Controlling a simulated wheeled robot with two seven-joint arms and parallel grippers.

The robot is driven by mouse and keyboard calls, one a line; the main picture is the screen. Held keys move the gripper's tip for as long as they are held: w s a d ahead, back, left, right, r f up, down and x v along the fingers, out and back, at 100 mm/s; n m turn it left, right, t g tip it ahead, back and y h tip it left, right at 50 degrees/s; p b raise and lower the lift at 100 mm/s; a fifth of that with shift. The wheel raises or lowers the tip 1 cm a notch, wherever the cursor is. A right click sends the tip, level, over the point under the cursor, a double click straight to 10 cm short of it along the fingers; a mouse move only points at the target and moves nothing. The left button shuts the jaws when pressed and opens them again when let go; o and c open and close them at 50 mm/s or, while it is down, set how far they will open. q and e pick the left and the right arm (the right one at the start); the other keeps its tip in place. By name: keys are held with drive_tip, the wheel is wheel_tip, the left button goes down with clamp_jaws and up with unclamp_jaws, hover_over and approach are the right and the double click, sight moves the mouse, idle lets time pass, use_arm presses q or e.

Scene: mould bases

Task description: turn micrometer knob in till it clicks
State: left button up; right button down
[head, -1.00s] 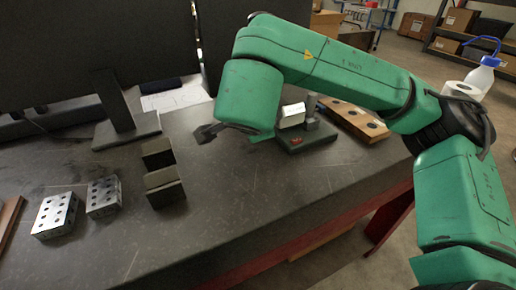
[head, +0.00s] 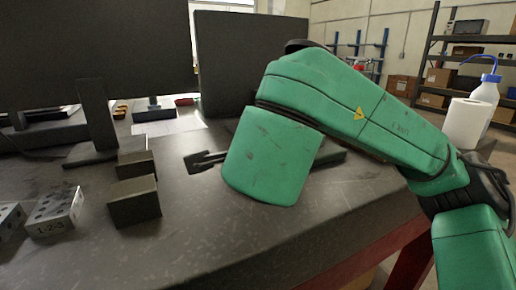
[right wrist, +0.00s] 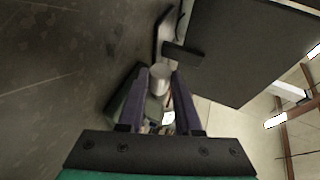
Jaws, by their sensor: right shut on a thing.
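In the right wrist view, my right gripper (right wrist: 160,73) has its two fingers on either side of a pale grey cylinder, the micrometer knob (right wrist: 160,80), and is shut on it. The rest of the micrometer is mostly hidden by the fingers. In the head view my green right arm covers the micrometer and the fingertips. A dark flat piece shows behind the wrist on its right; I cannot tell if it is the stand. My left gripper is in neither view.
On the dark bench (head: 180,235), two dark blocks (head: 135,203) and metal hole blocks (head: 55,213) stand at the left. A monitor (head: 90,50) stands behind them. A paper roll (head: 467,123) and a wash bottle (head: 486,95) are at the right. The front middle of the bench is clear.

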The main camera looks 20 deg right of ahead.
idle(0.3)
drive_tip(key=c, duration=0.6)
unclamp_jaws()
